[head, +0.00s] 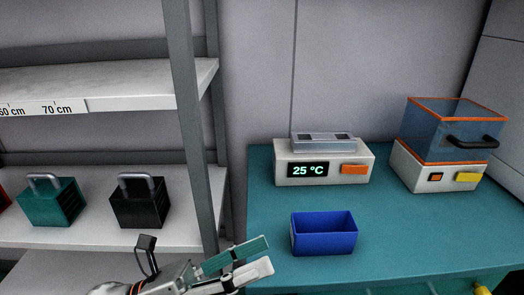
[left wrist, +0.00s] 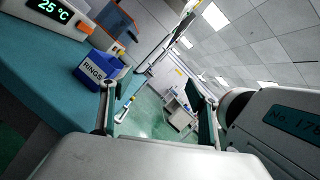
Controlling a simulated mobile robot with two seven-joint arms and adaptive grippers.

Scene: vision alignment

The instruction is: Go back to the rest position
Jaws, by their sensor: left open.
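My left gripper (head: 262,256) is at the bottom of the head view, in front of the teal bench's left front edge. Its two fingers are apart and nothing shows between them. In the left wrist view the open fingers (left wrist: 153,105) frame empty space, with the floor far behind. The gripper is apart from the blue bin (head: 323,236), which stands on the bench. The bin also shows in the left wrist view (left wrist: 103,72), labelled RINGS. My right gripper is not seen.
On the teal bench (head: 420,235) stand a white device reading 25 °C (head: 330,171) and a clear-lidded box (head: 450,140). A shelf rack (head: 185,100) at left holds a teal case (head: 50,203) and a black case (head: 140,203); its upright is close to my left arm.

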